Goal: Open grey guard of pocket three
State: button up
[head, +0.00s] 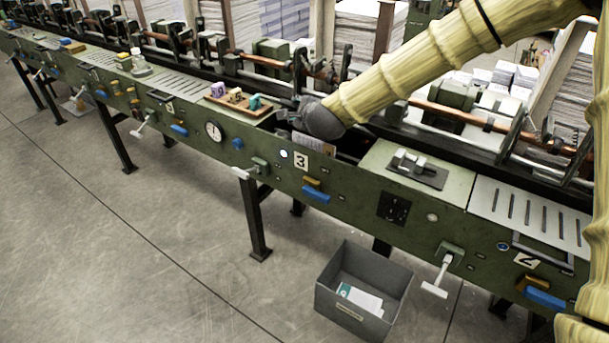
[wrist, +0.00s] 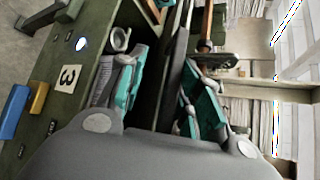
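Pocket three is marked by the number 3 plate (head: 301,161) on the green machine front; the plate also shows in the wrist view (wrist: 68,78). A dark opening with printed paper (head: 315,143) shows behind the plate. I cannot make out a slatted grey guard over it; my gripper and arm hide part of this place. My gripper (head: 284,114) is low over the pocket. In the wrist view its two teal-padded fingers (wrist: 168,90) are apart, with a dark gap and a dark bar between them. I see nothing held.
Pocket two's grey slatted guard (head: 530,216) lies flat at the right. A wooden board with small coloured things (head: 238,98) sits left of the pocket. A grey latch-like part (head: 417,166) lies on the right-hand cover. A grey bin (head: 352,312) stands on the floor.

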notch_tip(320, 180, down, 12)
jog(key=s+a+n+t+b, duration=0.25)
jog(key=n+t+b, duration=0.2)
jog(key=b, duration=0.65)
jog(key=s+d, duration=0.1)
jog(key=s, duration=0.5)
jog(key=shift+s+d+h, duration=0.2)
jog(key=shift+s+h, duration=0.1)
jog(key=shift+s, duration=0.05)
jog(key=shift+m+t, duration=0.25)
jog(key=shift+f, duration=0.1)
